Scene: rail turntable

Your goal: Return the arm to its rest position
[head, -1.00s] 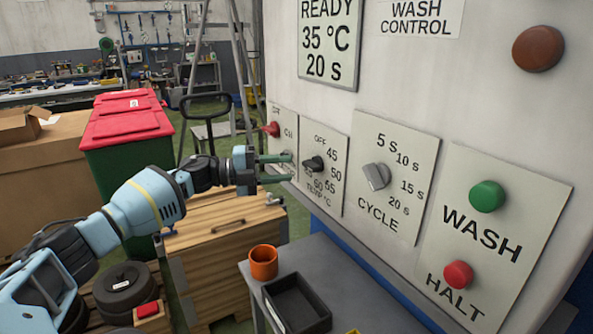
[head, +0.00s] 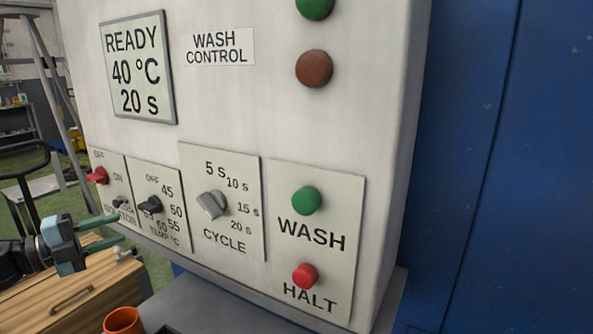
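My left gripper (head: 118,230) is at the lower left of the head view. Its two green fingers are spread apart with nothing between them. The fingertips show in front of the lower edge of the wash control panel (head: 275,115), below the small knob on the left plate. Whether they touch it I cannot tell. The dark temperature knob (head: 150,205) is just above and right of the fingers, apart from them in the picture. The display (head: 138,68) reads READY, 40 °C, 20 s. My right gripper is not in view.
The panel also carries a red switch (head: 98,175), a grey cycle knob (head: 212,205), a green wash button (head: 306,200) and a red halt button (head: 304,275). An orange cup (head: 123,321) stands below.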

